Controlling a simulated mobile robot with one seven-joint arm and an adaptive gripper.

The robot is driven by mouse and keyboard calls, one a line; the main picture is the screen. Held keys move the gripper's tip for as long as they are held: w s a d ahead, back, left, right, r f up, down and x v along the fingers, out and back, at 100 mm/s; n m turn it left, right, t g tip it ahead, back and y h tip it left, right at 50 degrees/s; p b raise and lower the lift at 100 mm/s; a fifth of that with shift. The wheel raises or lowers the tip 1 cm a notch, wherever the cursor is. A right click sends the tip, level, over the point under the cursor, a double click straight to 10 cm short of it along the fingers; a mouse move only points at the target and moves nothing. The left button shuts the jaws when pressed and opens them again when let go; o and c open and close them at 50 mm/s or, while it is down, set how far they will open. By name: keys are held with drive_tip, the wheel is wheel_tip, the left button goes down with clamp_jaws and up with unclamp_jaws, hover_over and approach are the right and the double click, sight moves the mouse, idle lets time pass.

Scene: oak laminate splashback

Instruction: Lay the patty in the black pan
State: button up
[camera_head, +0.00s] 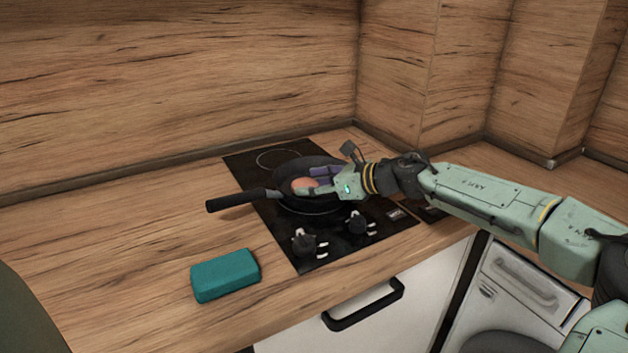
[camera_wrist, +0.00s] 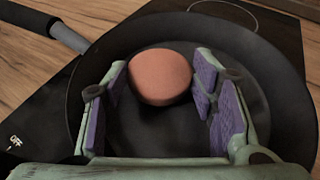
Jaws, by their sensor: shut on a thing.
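The patty (camera_head: 303,185) is a round, reddish-brown piece, seen over the inside of the black pan (camera_head: 285,173). In the wrist view the patty (camera_wrist: 161,77) is between the tips of the purple-padded fingers, with the dark pan floor (camera_wrist: 160,130) around and below it. My gripper (camera_head: 315,180) is shut on the patty, low inside the pan's rim; it also shows in the wrist view (camera_wrist: 161,85). I cannot tell whether the patty touches the pan floor. The pan sits on the black hob, its handle (camera_head: 243,199) pointing left.
The black hob (camera_head: 255,160) has two dark knobs (camera_head: 306,243) at its front. A teal box-shaped object (camera_head: 225,275) lies on the wooden counter at the front left. The counter left of the hob is otherwise clear. A wooden splashback (camera_head: 170,90) stands behind.

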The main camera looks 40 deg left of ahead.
drive_tip(key=shift+f, duration=0.25)
drive_tip(key=o, duration=1.2)
drive_tip(key=shift+r, duration=0.1)
drive_tip(key=shift+r, duration=0.1)
drive_tip(key=b+v, duration=0.3)
drive_tip(key=v, duration=0.9)
drive_tip(key=shift+b, duration=0.4)
